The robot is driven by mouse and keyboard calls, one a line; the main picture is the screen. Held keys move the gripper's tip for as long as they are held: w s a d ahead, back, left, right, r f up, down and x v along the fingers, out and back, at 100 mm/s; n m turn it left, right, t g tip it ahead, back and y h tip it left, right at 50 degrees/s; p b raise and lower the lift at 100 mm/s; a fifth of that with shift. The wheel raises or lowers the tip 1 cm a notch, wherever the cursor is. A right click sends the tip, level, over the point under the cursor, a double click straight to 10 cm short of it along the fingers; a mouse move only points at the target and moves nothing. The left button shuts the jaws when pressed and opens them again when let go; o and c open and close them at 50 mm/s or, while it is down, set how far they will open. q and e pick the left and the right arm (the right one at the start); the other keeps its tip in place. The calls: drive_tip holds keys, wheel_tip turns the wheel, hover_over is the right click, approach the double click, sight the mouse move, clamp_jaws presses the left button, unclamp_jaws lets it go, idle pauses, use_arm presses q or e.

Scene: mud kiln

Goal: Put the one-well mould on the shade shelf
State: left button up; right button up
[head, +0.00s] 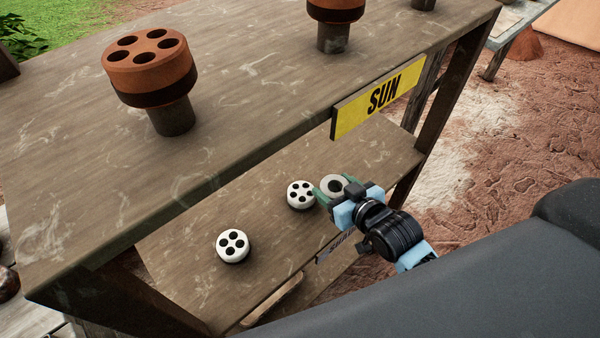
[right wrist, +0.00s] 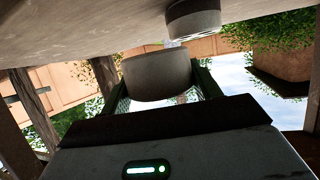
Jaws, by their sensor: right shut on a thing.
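The one-well mould (head: 335,182) is a white round piece with one dark hole in its top. My right gripper (head: 338,190) is shut on it, with green fingers on both sides. It is over the front right part of the lower shelf (head: 215,282), below the top board. In the right wrist view the mould (right wrist: 157,76) sits between the fingers, close to the shelf surface; I cannot tell whether it touches. The lower shelf's front sign is mostly hidden behind my right gripper. My left gripper is not in view.
Two white several-hole moulds stand on the lower shelf, one (head: 300,195) just left of the held mould, one (head: 233,246) nearer the front left. The top board (head: 230,100) overhangs behind, with a yellow SUN sign (head: 378,97) and terracotta moulds (head: 150,68) on dark stands.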

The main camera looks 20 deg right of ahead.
drive_tip(key=shift+r, duration=0.1)
drive_tip(key=shift+w+d, duration=0.1)
drive_tip(key=shift+d, duration=0.2)
hover_over(362, 167)
drive_tip(key=shift+s+a+f+b, duration=0.2)
drive_tip(key=shift+a+f+b, duration=0.1)
drive_tip(key=shift+f, duration=0.45)
drive_tip(key=shift+w+d+f, duration=0.1)
drive_tip(key=shift+w+d, duration=0.25)
drive_tip(key=shift+d, duration=0.15)
wheel_tip(362, 167, down, 3)
drive_tip(key=shift+s+a+r, duration=0.1)
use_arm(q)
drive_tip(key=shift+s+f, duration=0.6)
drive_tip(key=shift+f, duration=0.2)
use_arm(e)
drive_tip(key=shift+f, duration=0.25)
use_arm(q)
drive_tip(key=shift+b, duration=0.3)
